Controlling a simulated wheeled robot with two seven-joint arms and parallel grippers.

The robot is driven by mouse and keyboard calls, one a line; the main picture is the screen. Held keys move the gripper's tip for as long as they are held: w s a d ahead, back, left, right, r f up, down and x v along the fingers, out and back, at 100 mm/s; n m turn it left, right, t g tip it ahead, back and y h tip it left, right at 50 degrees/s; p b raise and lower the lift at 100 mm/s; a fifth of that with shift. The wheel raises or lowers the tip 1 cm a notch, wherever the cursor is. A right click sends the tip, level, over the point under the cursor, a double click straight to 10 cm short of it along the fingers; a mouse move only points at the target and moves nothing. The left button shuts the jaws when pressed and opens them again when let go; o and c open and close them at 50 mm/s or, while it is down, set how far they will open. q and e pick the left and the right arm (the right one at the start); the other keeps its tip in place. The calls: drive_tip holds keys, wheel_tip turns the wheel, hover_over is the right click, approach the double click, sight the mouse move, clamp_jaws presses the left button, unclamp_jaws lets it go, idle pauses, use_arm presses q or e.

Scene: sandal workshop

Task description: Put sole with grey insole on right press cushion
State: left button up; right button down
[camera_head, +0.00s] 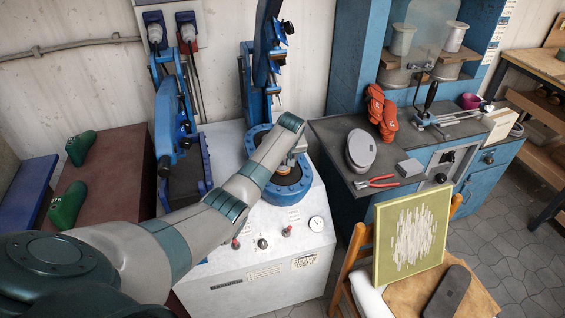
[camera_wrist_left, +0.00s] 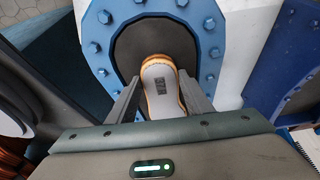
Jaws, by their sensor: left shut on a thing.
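In the wrist view the sole lies over the dark pad of the right press cushion (camera_wrist_left: 128,52), inside a blue bolted ring. I cannot tell whether the sole touches the pad. In the head view my left arm reaches across to the right press cushion (camera_head: 287,194), and the forearm and wrist hide part of it. My right gripper is not in view.
The left press (camera_head: 178,150) stands beside the right press's upright blue arm (camera_head: 262,70). A grey sole (camera_head: 361,150), red pliers (camera_head: 376,182) and orange gloves (camera_head: 381,112) lie on the bench at right. A chair (camera_head: 400,295) holds a dark sole (camera_head: 447,292) and a green-framed panel (camera_head: 410,235).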

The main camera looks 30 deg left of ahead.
use_arm(q)
drive_tip(key=shift+f, duration=0.15)
drive_tip(key=o, duration=1.2)
drive_tip(key=b+v, duration=0.3)
drive_tip(key=v, duration=1.4)
drive_tip(key=shift+r, duration=0.25)
